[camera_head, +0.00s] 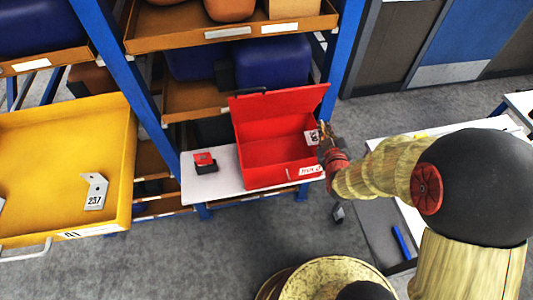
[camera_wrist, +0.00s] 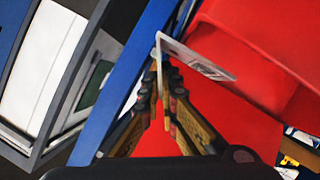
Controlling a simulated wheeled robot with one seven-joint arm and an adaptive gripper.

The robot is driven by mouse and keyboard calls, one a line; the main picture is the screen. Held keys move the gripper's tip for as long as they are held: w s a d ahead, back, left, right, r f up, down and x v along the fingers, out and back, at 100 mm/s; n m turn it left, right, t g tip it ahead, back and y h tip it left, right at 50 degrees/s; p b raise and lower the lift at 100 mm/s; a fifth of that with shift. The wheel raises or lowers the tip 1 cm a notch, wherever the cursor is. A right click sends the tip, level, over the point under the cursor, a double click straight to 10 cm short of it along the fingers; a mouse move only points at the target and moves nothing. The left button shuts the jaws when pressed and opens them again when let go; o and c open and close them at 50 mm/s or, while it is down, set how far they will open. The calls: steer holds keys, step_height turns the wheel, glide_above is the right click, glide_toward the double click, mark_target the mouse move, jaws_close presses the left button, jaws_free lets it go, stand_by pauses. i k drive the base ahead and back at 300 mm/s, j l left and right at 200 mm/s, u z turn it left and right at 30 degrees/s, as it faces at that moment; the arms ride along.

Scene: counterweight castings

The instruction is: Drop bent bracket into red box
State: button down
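The red box (camera_head: 262,174) stands open on a white shelf in the head view, with its lid raised at the back. My gripper (camera_head: 323,133) is at the box's right edge. It is shut on a pale bent bracket (camera_head: 311,138) with a dark printed number, held over the right side of the box. In the wrist view my fingertips (camera_wrist: 163,82) pinch one end of the bracket (camera_wrist: 200,60). Its labelled face reaches across the red box (camera_wrist: 225,95). The height of the bracket above the box floor is hard to tell.
A yellow tray (camera_head: 125,150) at left holds another bent bracket (camera_head: 95,192) marked 237. A small red-and-black object (camera_head: 204,163) sits on the white shelf (camera_head: 222,183) left of the box. A blue rack post (camera_head: 347,50) rises behind the box. White tables stand at right.

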mark_target(286, 158)
steer(key=k+j, duration=0.1)
steer(key=j, duration=0.35)
steer(key=j+z, duration=0.1)
steer(key=j, duration=0.35)
steer(key=k+z, duration=0.15)
steer(key=z, duration=0.15)
steer(key=k+z, duration=0.3)
steer(key=i, duration=0.1)
